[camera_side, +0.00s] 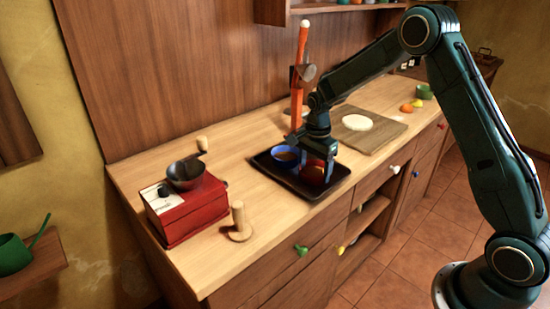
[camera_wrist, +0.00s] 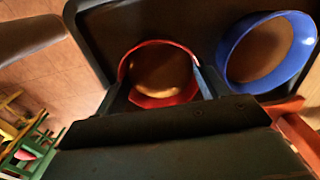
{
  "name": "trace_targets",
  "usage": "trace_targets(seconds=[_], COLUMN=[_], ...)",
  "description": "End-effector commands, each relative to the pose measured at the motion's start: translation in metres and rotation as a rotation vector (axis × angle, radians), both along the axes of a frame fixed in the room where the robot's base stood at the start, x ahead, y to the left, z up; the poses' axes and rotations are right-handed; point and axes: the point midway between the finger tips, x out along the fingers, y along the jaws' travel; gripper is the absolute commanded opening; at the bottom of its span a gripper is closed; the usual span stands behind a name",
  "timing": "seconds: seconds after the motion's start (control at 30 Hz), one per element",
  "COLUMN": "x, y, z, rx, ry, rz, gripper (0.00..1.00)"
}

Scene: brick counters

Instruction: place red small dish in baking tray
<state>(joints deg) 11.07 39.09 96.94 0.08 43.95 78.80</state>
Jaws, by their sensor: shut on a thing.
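The red small dish (camera_side: 313,174) is in my gripper (camera_side: 315,167), over the right part of the dark baking tray (camera_side: 262,162). The tray (camera_wrist: 103,28) lies on the wooden counter.
A red grinder box (camera_side: 190,212) and a wooden peg stand (camera_side: 238,226) are on the left. A cutting board (camera_side: 385,142) with pale dough (camera_side: 357,122) lies to the right. A tall orange grinder (camera_side: 299,80) stands behind the tray.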

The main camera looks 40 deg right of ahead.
Motion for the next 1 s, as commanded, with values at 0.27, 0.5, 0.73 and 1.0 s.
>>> trace_targets(seconds=[0.27,0.5,0.73,1.0], x=[0.0,0.0,0.001,0.001], y=[0.0,0.0,0.0,0.0], z=[-0.001,-0.001,0.012,0.048], rx=[0.0,0.0,0.0,-0.001], ry=[0.001,0.0,-0.002,-0.005], rz=[0.0,0.0,0.0,0.0], gripper=[0.94,0.94,0.94,0.94])
